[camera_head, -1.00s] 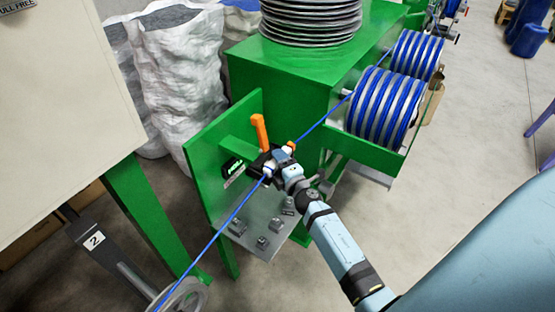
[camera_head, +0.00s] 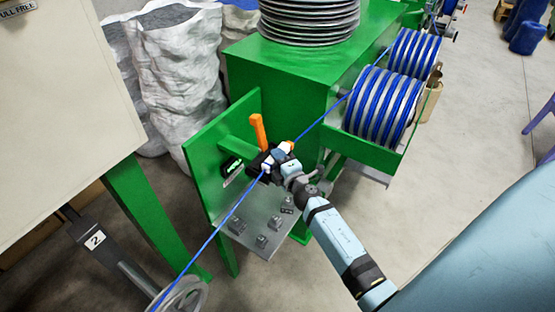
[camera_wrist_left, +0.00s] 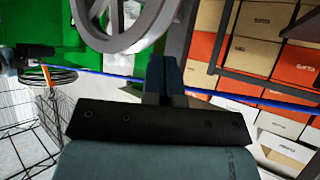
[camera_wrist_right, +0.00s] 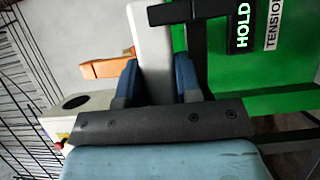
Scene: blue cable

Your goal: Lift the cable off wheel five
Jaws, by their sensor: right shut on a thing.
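The blue cable (camera_head: 235,208) runs from the striped drum down past the clamp area to a grey spoked wheel (camera_head: 186,296) at the lower left. Its number is not readable. The left wrist view shows a spoked wheel (camera_wrist_left: 122,25) and the cable (camera_wrist_left: 245,99) crossing below it. My left gripper (camera_wrist_left: 168,65) has its fingers together in front of the cable line, hiding a short stretch; they do not appear to pinch it. My right gripper (camera_head: 279,156) is beside the tension unit, shut on a white lever (camera_wrist_right: 153,55).
A green panel (camera_head: 208,165) carries an orange handle (camera_head: 259,132) and a HOLD label (camera_wrist_right: 241,25). The blue-striped drum (camera_head: 385,105) sits behind at right. White sacks (camera_head: 178,75) stand behind. Cartons (camera_wrist_left: 262,20) fill shelves in the left wrist view.

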